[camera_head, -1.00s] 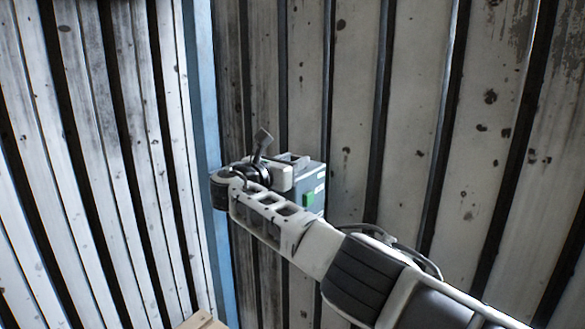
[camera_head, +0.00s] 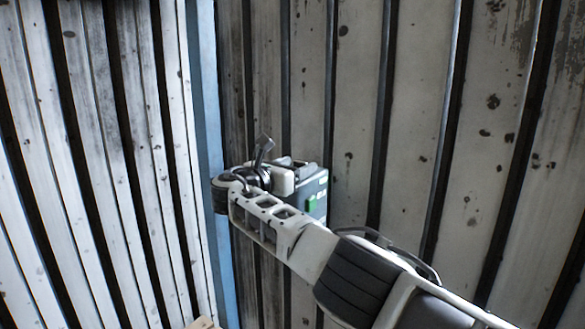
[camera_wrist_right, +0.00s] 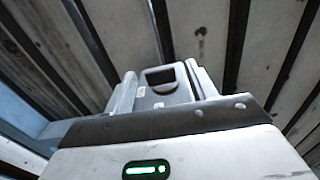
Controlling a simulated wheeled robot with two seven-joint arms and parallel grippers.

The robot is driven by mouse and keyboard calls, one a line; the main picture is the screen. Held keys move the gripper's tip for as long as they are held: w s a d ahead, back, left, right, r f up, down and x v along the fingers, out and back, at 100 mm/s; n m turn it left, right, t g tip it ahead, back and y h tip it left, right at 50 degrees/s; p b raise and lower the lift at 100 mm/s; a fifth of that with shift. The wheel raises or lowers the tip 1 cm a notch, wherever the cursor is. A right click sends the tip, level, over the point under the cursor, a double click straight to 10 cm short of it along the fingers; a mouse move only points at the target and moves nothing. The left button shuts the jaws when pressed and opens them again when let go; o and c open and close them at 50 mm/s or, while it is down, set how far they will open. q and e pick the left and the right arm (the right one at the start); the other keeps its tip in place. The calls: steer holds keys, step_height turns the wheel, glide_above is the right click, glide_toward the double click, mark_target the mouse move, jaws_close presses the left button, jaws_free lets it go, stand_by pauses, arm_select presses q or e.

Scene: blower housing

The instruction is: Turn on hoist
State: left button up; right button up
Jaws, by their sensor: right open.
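My left gripper is not in view.
Stained, ribbed metal walls (camera_head: 410,120) fill the background. A pale ribbed wall (camera_head: 95,150) stands at the left, with a blue post (camera_head: 207,100) at the corner. A small tan corner of something (camera_head: 203,323) shows at the bottom edge.

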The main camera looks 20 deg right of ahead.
steer(key=shift+a, duration=0.1)
steer(key=b+v, duration=0.1)
steer(key=v, duration=1.4)
steer(key=shift+s+a, duration=0.25)
steer(key=shift+s, duration=0.05)
